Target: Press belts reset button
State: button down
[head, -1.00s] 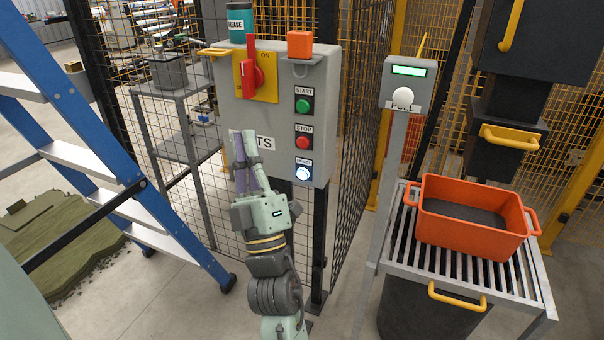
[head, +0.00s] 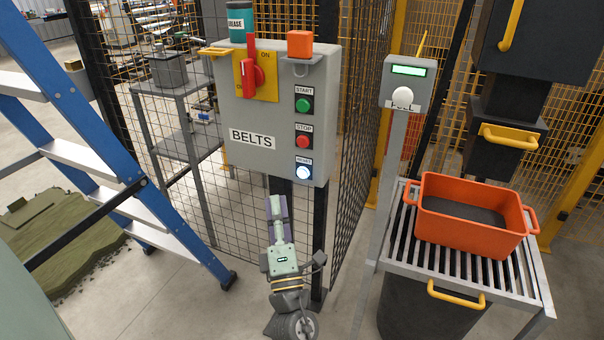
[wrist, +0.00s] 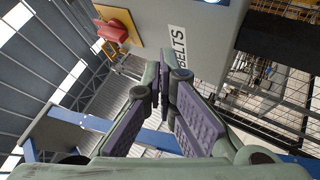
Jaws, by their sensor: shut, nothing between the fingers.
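The grey belts control box (head: 245,112) hangs on the fence and carries a "BELTS" label. Its white-blue reset button (head: 303,172) is lit and sits at the lower right, below the red stop button (head: 303,142) and the green start button (head: 303,105). My gripper (head: 277,198) is shut and empty, below the box and a little left of and below the reset button, apart from it. In the wrist view the shut fingers (wrist: 165,75) point up beside the box (wrist: 205,45). A bright button (wrist: 212,1) is cut off at the top edge there.
A blue ladder (head: 110,160) stands left. A grey post with a white button (head: 402,98) and an orange crate (head: 470,238) on a slatted stand are right.

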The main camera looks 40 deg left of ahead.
jog(key=w+a, duration=0.1)
jog(key=w, duration=0.6)
jog(key=shift+w+a, duration=0.4)
dwell(1.1)
jog(key=shift+w+a, duration=0.1)
jog(key=shift+w, duration=0.3)
jog(key=shift+w+a, duration=0.1)
jog(key=shift+w, duration=0.3)
dwell(0.8)
jog(key=shift+s, duration=0.1)
jog(key=shift+s+d, duration=0.25)
jog(key=shift+s, duration=0.45)
jog(key=shift+s+d, duration=0.2)
jog(key=shift+s, duration=0.6)
jog(key=shift+s+d, duration=0.15)
jog(key=shift+s, duration=0.7)
jog(key=shift+s+d, duration=0.2)
jog(key=shift+s, duration=0.6)
